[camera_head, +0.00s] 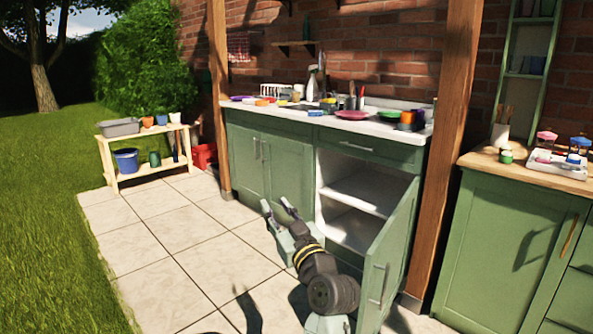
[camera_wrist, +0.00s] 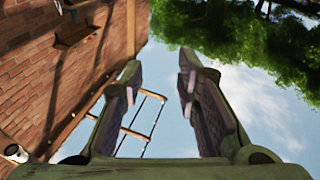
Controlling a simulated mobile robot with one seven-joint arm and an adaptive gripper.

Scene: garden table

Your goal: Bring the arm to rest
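My gripper (camera_head: 277,208) is in the lower middle of the head view, in front of the green cabinet (camera_head: 268,150). Its two fingers point up and away and stand apart with nothing between them. In the wrist view my gripper (camera_wrist: 158,85) also shows open and empty, against sky, a tree and a brick wall. My arm reaches up from the bottom of the head view, beside the open cabinet door (camera_head: 392,255).
The cabinet's right compartment stands open, with an empty white shelf (camera_head: 360,195). The white counter above holds dishes and utensils. A wooden bench (camera_head: 150,172) with pots stands at the left. A wooden post (camera_head: 445,150) rises near the open door. The paving (camera_head: 180,230) at the left is clear.

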